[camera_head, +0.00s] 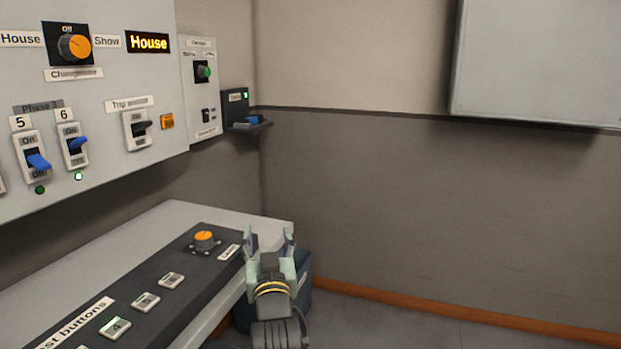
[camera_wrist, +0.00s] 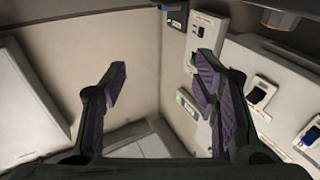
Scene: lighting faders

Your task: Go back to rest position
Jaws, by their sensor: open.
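My gripper (camera_head: 268,240) is in the head view, at the right end of the desk, with its two fingers pointing up and apart. In the wrist view my gripper (camera_wrist: 160,85) shows both fingers spread wide with nothing between them. It holds nothing. In the head view it overlaps the desk's right end, and I cannot tell whether it touches it.
A desk (camera_head: 185,212) carries a black button panel (camera_head: 185,292) with an orange knob (camera_head: 204,239). The wall panel (camera_head: 105,90) holds switches. A dark blue bin (camera_head: 303,285) stands behind my gripper. A grey box (camera_head: 540,60) hangs at upper right. The floor at right is clear.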

